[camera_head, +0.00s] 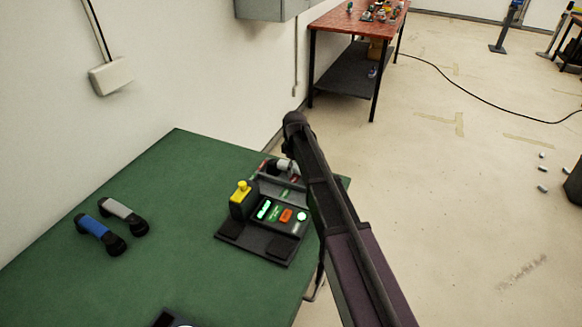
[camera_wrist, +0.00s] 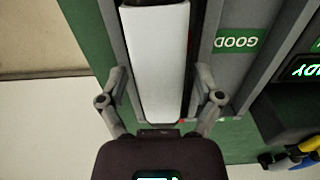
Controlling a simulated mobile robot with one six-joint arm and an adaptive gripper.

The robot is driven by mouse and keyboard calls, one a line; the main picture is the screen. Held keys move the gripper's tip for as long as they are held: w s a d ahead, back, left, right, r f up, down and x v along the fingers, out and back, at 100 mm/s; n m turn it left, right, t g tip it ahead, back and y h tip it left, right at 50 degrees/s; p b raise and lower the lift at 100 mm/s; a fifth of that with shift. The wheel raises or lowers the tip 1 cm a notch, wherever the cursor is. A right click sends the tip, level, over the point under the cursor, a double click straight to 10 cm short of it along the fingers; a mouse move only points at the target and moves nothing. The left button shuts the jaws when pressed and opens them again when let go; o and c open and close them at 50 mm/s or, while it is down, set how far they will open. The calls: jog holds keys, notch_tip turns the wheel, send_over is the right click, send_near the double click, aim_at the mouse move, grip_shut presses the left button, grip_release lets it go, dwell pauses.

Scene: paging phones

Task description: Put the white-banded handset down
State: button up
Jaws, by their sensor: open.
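In the wrist view the white-banded handset (camera_wrist: 159,70) lies lengthwise in a grey-walled slot, its white surface facing the camera and a dark end at the top edge. My gripper (camera_wrist: 160,100) is open, with one finger on each side of the white band. Gaps show between the fingers and the handset. A green label reading GOOD (camera_wrist: 236,41) is just right of the slot. In the head view my arm mostly hides this spot. A small white part (camera_head: 286,165), seemingly the handset, shows behind the station; my fingertips are not clear there.
The dark station (camera_head: 252,241) with lit display, buttons and an upright yellow piece (camera_head: 241,192) stands on the green table (camera_head: 160,180). Blue-banded (camera_head: 91,225) and grey-banded (camera_head: 118,208) handsets lie at the left. A wall is behind; the table's right edge is close. The table's middle left is clear.

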aim_at(295, 166)
notch_tip(295, 166, up, 11)
jog(key=p, duration=1)
jog(key=shift+r+p, duration=0.15)
jog(key=shift+p, duration=0.25)
dwell(0.4)
jog(key=shift+s, duration=0.1)
jog(key=s+d+m, duration=1.4)
jog(key=s+d, duration=0.8)
jog(key=s, duration=0.4)
jog(key=shift+a, duration=0.1)
dwell(0.7)
